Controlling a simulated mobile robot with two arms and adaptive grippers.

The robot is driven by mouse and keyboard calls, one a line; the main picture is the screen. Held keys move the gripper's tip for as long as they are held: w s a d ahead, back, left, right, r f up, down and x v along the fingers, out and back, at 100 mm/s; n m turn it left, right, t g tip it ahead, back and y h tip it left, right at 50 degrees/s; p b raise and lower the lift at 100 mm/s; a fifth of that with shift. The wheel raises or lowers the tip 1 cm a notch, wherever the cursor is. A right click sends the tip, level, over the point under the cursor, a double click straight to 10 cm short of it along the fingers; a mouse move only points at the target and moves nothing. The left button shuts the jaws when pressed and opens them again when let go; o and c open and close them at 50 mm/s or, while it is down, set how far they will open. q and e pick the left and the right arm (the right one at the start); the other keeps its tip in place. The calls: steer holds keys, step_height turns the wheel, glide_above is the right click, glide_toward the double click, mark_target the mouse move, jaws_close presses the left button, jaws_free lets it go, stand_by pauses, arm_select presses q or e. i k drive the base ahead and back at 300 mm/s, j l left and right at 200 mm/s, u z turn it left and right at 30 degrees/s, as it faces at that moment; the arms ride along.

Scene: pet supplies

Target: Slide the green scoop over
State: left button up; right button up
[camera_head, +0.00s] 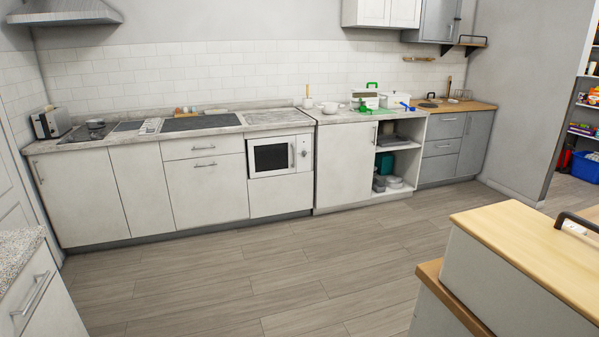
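A small green thing that looks like the green scoop (365,109) lies on the light countertop (340,117) across the room, near the counter's front side. It is too small to make out its shape or which way its handle points. A blue thing (407,107), perhaps another scoop, lies to its right on the same counter. White containers stand behind it, one with a green handle (372,85). Neither of my grippers is in view.
Wood-look floor (250,275) lies open between here and the counter run. A white box with a wooden top and black handle (530,245) stands close at lower right. A pale stone-topped cabinet (20,255) is close at lower left. An open shelf (398,165) is under the counter.

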mark_target(363, 109)
steer(key=i+u, duration=0.45)
steer(key=i, duration=1.2)
steer(key=i+l+z, duration=0.1)
steer(key=i+z, duration=0.3)
steer(key=i, duration=0.15)
steer(key=i+z, duration=0.45)
steer(key=i+j+z, duration=0.4)
steer(key=i, duration=0.15)
steer(key=i+l+z, duration=0.2)
steer(key=i, duration=0.3)
steer(key=i+l+z, duration=0.2)
steer(key=i, duration=0.35)
steer(key=i+l+u, duration=0.35)
steer(key=i, duration=0.15)
steer(key=i+l+u, duration=0.4)
steer(key=i+z, duration=0.1)
steer(key=z, duration=0.4)
